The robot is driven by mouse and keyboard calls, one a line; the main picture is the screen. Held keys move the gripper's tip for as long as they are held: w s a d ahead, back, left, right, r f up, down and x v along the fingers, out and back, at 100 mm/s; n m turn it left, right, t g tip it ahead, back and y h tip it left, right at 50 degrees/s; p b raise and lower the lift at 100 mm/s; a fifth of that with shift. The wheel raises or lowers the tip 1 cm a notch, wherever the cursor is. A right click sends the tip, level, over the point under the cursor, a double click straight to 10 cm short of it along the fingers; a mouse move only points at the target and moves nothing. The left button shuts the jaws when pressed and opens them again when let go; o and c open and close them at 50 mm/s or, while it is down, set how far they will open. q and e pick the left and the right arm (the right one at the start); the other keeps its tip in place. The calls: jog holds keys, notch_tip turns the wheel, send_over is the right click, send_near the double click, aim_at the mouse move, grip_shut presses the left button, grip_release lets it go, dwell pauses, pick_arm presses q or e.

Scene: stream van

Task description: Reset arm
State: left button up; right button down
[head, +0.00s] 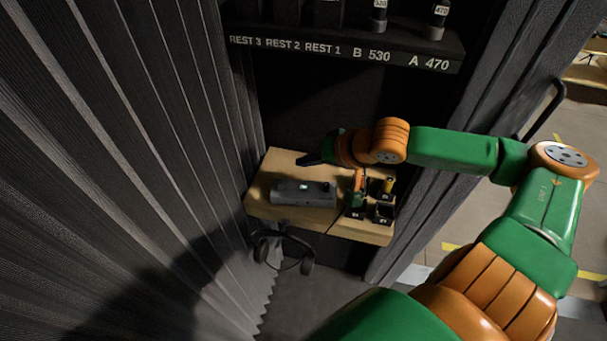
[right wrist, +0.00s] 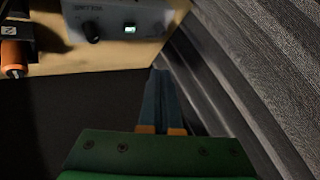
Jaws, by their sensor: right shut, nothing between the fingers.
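My right arm, green and orange, reaches in from the right in the head view. Its gripper (head: 311,160) is over the back left part of a small wooden table (head: 262,208). In the right wrist view the gripper (right wrist: 161,72) is shut and empty, its two dark fingers together, near the table edge and beside the grey ribbed curtain. My left gripper does not show.
A grey instrument box (head: 303,194) with a lit display sits on the table. Black holders (head: 383,211) with small items stand to its right. A headset (head: 283,247) hangs below the front edge.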

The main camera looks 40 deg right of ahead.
jog(key=shift+f, duration=0.1)
jog(key=s+a+f+n+g+h, duration=0.1)
jog(key=s+a+f+n+g, duration=0.3)
jog(key=s+f, duration=0.45)
jog(key=s+a+f+n+g+h, duration=0.1)
jog(key=s+a+f+n, duration=0.35)
jog(key=s+f, duration=0.35)
jog(key=s+f+g, duration=0.1)
jog(key=s+f, duration=0.2)
jog(key=f, duration=1.2)
jog(key=s+d+f+g, duration=0.1)
jog(key=s+f, duration=1)
jog(key=s, duration=0.2)
jog(key=shift+d+f+g+h, duration=0.2)
jog(key=shift+f+g+h, duration=0.1)
jog(key=shift+g, duration=0.1)
